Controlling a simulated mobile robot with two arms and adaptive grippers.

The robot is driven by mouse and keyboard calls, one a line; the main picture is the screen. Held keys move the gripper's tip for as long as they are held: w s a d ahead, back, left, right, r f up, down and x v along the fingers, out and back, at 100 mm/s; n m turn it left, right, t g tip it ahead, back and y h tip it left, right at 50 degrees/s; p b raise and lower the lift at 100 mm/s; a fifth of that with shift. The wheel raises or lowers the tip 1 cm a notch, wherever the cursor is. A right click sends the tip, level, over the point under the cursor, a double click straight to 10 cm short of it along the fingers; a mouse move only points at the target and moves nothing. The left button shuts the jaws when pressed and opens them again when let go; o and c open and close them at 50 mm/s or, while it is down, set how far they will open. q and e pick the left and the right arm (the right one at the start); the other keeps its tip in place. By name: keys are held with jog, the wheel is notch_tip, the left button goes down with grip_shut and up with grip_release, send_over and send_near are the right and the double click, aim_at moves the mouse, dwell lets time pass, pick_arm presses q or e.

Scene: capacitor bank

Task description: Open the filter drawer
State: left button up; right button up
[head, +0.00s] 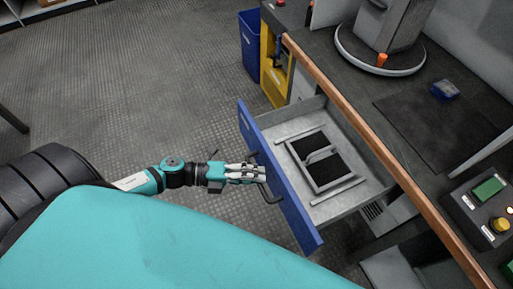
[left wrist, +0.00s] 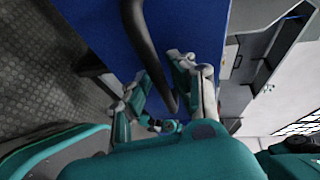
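The filter drawer (head: 338,205) stands pulled out from under the workbench. Its blue front panel (head: 291,200) faces left and also fills much of the left wrist view (left wrist: 85,25). A dark bar handle (head: 266,191) is on the panel. My left gripper (head: 256,173) is at this handle. Inside the drawer lies a filter (head: 318,160) with a pale frame, black panels and a grip bar. My right gripper is not in view.
The workbench (head: 372,165) has a wooden front edge and carries a round-based machine (head: 380,50), a blue box (head: 445,90) and a control box with buttons (head: 488,210). A blue bin (head: 250,45) and yellow cabinet (head: 272,75) stand beyond the drawer. The floor at left is largely clear.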

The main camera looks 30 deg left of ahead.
pick_arm(q)
jog(key=v, duration=1.1)
jog(key=shift+a, duration=0.2)
